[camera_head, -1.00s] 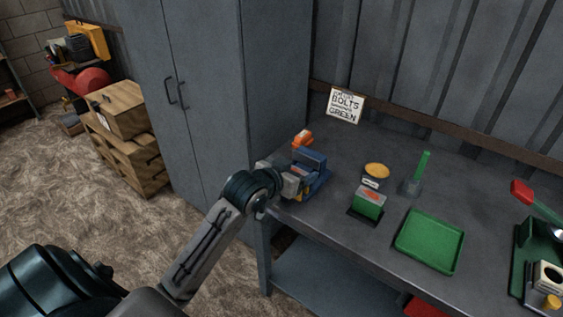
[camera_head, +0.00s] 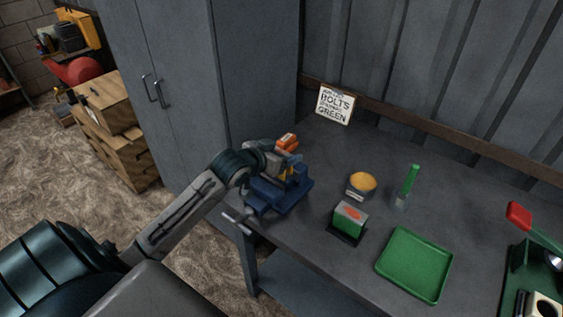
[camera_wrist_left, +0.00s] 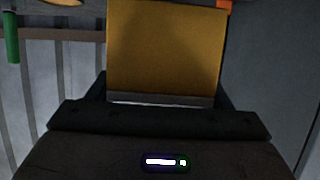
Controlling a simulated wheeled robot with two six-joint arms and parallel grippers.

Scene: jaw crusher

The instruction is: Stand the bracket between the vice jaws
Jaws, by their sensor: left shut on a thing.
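The blue vice (camera_head: 268,196) stands at the left end of the bench, with its grey handle (camera_head: 238,221) at the bench edge. My left gripper (camera_head: 283,168) is over the vice, at its far side, shut on the yellow bracket (camera_wrist_left: 164,48). In the wrist view the bracket is a broad upright yellow face rising from between the fingers. In the head view only a small yellow part of it shows by the fingertips. The gripper and arm hide part of the vice, so I cannot tell whether the bracket is between the jaws. My right gripper is out of view.
An orange object (camera_head: 287,142) is just behind the gripper. To the right are a round tin with a yellow top (camera_head: 362,182), a green-and-grey block (camera_head: 348,221), a green-handled tool (camera_head: 410,181) and a green tray (camera_head: 414,264). A tall cabinet (camera_head: 200,80) stands close behind-left.

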